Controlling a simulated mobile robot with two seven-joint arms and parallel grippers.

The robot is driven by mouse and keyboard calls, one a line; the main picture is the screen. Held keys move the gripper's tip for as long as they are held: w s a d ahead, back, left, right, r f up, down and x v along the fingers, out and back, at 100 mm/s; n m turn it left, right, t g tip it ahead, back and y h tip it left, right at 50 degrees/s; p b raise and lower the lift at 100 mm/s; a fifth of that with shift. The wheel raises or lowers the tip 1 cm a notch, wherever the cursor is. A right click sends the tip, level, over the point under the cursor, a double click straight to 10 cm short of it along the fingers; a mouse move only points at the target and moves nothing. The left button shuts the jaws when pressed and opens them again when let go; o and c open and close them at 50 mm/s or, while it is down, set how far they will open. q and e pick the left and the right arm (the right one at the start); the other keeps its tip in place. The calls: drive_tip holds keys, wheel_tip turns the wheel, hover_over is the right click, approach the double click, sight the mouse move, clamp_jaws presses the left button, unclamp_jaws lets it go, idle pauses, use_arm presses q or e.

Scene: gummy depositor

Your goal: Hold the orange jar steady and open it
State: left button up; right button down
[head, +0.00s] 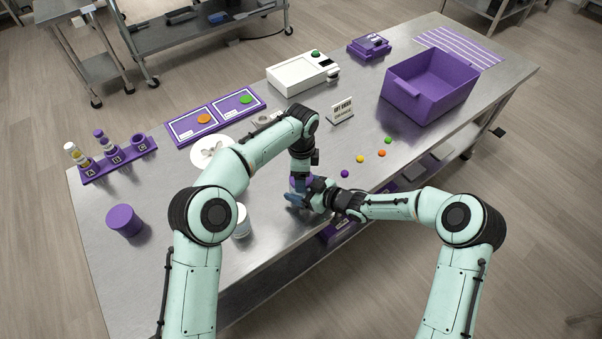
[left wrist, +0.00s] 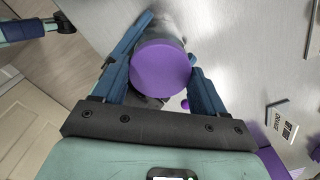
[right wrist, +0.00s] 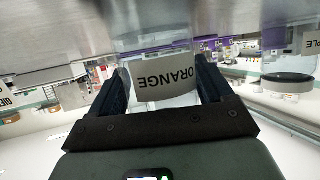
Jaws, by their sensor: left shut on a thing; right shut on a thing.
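The orange jar is a clear jar with a white label reading ORANGE (right wrist: 165,80), upside down in the right wrist view. Its round purple lid (left wrist: 160,70) fills the middle of the left wrist view. My left gripper (left wrist: 160,62) points down and is shut on the lid, one finger on each side. My right gripper (right wrist: 163,75) comes in from the side and is shut on the jar body at the label. In the head view both grippers, left (head: 299,186) and right (head: 325,196), meet near the table's front edge and mostly hide the jar.
A white-labelled jar (head: 241,221) and a purple cylinder (head: 124,220) stand to the left. Small coloured gummies (head: 360,159) lie to the right, before a sign (head: 341,110). A purple bin (head: 430,88), a white scale-like device (head: 302,76) and a purple rack (head: 118,160) stand farther off.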

use_arm(q)
drive_tip(key=o, duration=1.2)
drive_tip(key=shift+c, duration=0.2)
